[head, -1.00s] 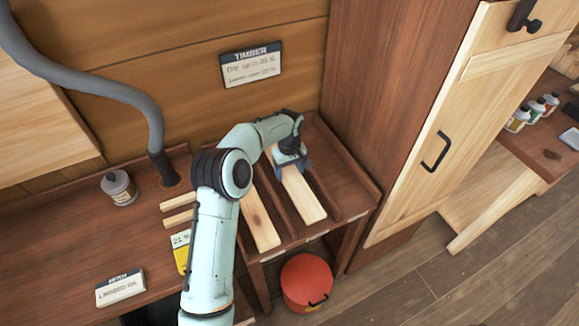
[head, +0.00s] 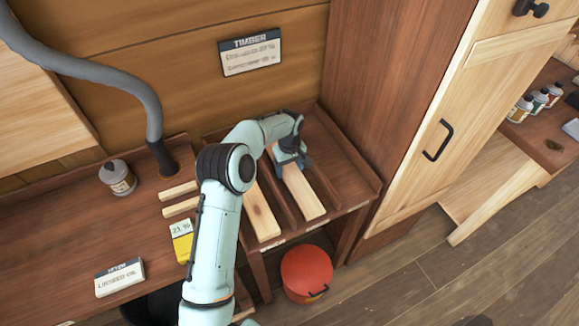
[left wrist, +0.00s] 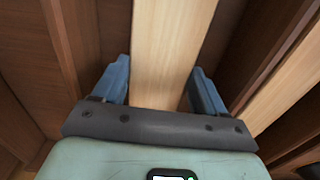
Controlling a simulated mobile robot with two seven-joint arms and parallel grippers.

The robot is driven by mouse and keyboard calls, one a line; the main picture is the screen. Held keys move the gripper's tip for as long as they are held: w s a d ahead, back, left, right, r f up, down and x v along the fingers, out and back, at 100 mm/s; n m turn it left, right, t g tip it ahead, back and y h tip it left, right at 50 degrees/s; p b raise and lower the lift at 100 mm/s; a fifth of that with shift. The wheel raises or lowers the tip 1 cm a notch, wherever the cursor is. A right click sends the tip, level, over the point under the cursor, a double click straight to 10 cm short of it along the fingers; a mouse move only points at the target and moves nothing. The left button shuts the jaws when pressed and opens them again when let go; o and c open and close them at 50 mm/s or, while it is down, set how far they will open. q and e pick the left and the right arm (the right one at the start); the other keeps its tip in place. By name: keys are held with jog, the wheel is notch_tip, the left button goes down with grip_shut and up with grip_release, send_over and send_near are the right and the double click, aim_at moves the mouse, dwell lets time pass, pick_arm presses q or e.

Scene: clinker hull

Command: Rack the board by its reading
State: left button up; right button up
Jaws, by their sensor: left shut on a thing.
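A pale board (head: 304,193) lies lengthwise in the middle channel of the wooden timber rack (head: 345,170). My left gripper (head: 290,160) is shut on it towards its far end; the left wrist view shows the board (left wrist: 172,45) between the two blue fingers (left wrist: 160,88). Another pale board (head: 260,215) lies in the channel to the left. A yellow meter (head: 182,241) on the bench reads what looks like 21 %. The timber sign (head: 250,52) on the wall has two lines, now too blurred to read surely. My right gripper is not in view.
The rack's right channel is empty. Two short wood strips (head: 179,200), a grey-lidded can (head: 118,178) and a linseed oil sign (head: 120,278) are on the bench. A red bucket (head: 306,274) stands below the rack. A tall cabinet (head: 440,120) borders the rack's right.

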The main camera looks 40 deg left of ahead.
pick_arm(q)
jog(key=shift+f, duration=0.25)
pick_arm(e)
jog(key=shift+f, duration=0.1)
pick_arm(q)
jog(key=o, duration=1.2)
jog(key=shift+o, duration=0.2)
notch_tip(320, 180, up, 14)
jog(key=p, duration=0.1)
jog(key=shift+f, duration=0.25)
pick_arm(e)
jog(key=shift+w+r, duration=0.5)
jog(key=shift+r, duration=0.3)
pick_arm(q)
jog(key=shift+s+d+f, duration=0.1)
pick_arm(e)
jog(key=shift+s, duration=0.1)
